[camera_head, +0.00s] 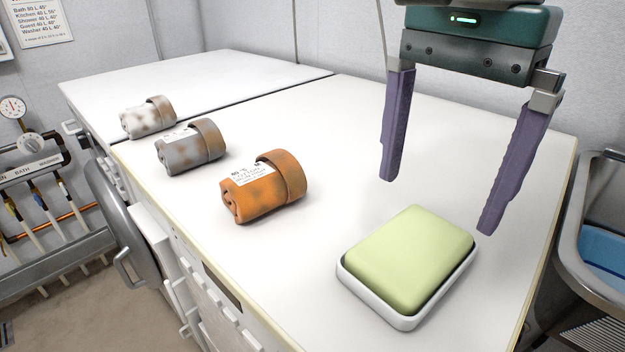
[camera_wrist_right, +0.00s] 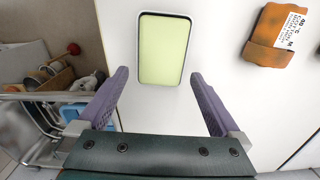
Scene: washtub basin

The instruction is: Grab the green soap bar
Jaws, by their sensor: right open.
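The pale green soap bar (camera_head: 411,258) lies in a white soap dish (camera_head: 375,308) on the white counter, near its front right corner. My right gripper (camera_head: 436,205) is open and empty, with its purple fingers pointing down above the counter, behind and above the soap. In the right wrist view the soap bar (camera_wrist_right: 162,50) lies in its dish ahead of the open fingers of the right gripper (camera_wrist_right: 160,82), roughly centred between them. Nothing is between the fingers. My left gripper is not in view.
An orange rolled cloth (camera_head: 262,188), a grey one (camera_head: 190,147) and a white stained one (camera_head: 147,118) lie in a row on the counter's left. A basin (camera_head: 592,215) with blue inside stands right of the counter's edge. The counter around the dish is clear.

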